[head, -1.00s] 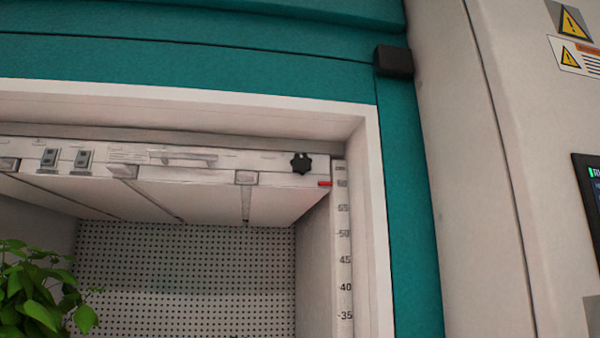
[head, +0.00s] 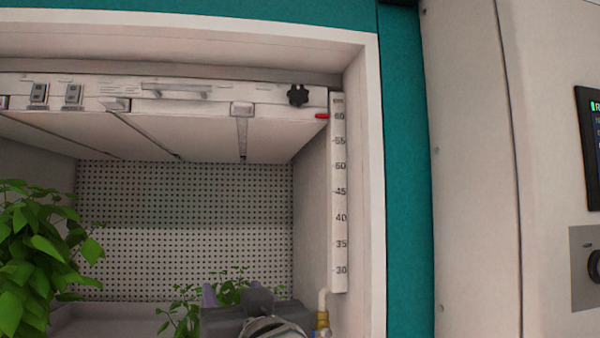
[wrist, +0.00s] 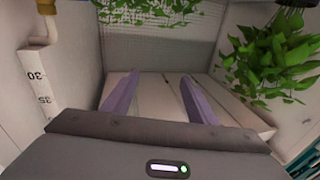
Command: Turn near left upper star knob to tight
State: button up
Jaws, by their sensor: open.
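One black star knob (head: 298,95) shows in the head view, on the right end of the front edge of the white lamp panel (head: 205,95). A red pointer (head: 321,116) sits just right of and below it, near 60 on the scale (head: 339,190). My gripper (head: 236,292) is at the bottom of the head view, well below the knob and to its left, apart from it. In the wrist view my gripper (wrist: 159,88) shows two purple fingers spread apart with nothing between them. I cannot make out the knob in the wrist view.
A leafy plant (head: 30,250) stands at the left, and smaller plants (head: 185,305) are behind my gripper. The white chamber frame (head: 368,200) bounds the opening on the right. A brass hose fitting (head: 322,322) is close right of my gripper. Space below the panel is open.

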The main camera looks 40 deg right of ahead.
jog(key=s+d+r+m+t+h, duration=0.1)
jog(key=d+r+h, duration=0.1)
jog(key=r, duration=0.3)
jog(key=s+d+r+m+t+h, duration=0.1)
jog(key=s+d+r+t, duration=0.1)
jog(key=r, duration=0.4)
jog(key=m+t+h, duration=0.2)
jog(key=m+h, duration=0.1)
jog(key=h, duration=0.4)
send_near(299, 99)
jog(key=v, duration=0.5)
jog(key=shift+s+a+r, duration=0.1)
jog(key=shift+s+r, duration=0.1)
jog(key=shift+w+r, duration=0.1)
jog(key=shift+x, duration=6.75)
jog(key=shift+w+f, duration=0.15)
jog(key=shift+f, duration=0.05)
jog(key=c, duration=1.1)
